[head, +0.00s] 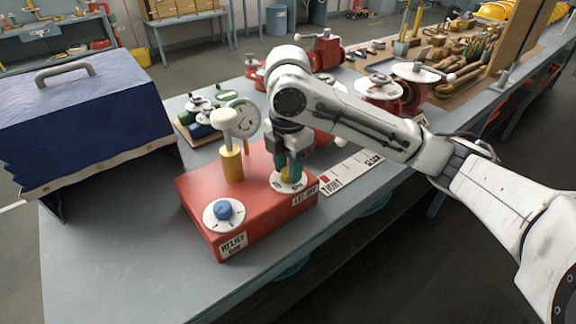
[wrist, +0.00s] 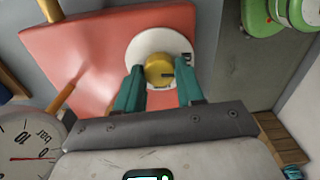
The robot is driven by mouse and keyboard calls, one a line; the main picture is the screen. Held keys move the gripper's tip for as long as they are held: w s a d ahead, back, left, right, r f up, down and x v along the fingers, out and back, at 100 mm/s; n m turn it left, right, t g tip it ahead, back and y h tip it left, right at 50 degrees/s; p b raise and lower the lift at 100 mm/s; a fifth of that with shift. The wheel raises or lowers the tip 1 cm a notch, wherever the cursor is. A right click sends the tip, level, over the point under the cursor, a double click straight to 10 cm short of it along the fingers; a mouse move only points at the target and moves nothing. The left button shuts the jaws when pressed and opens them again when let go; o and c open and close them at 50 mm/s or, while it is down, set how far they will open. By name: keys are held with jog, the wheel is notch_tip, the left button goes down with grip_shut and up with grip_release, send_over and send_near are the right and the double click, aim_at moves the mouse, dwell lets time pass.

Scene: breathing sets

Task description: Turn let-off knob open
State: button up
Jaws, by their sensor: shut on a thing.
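The let-off knob (wrist: 158,70) is a yellow round knob on a white marked dial (wrist: 140,48), at the right end of a red box (head: 215,185). In the head view the yellow knob (head: 286,173) is partly hidden by my fingers, and the box's front there reads "LET-OFF". My gripper (head: 289,170) points down over this dial, its teal fingers on either side of the knob. In the wrist view the gripper (wrist: 160,85) has a finger on each side of the yellow knob and is closed on it. The knob's exact turn is hard to read.
A blue knob (head: 223,211) on a white dial, labelled "RELIEF", is at the box's front left. A yellow post with a white top (head: 231,150) and a round gauge (head: 243,117) stand close left of my gripper. A dark blue case (head: 85,130) is at the left.

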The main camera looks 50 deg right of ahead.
dwell(0.4)
jog(key=o, duration=1)
jog(key=shift+o, duration=0.2)
jog(key=shift+r, duration=0.1)
notch_tip(320, 180, up, 11)
jog(key=shift+f, duration=0.2)
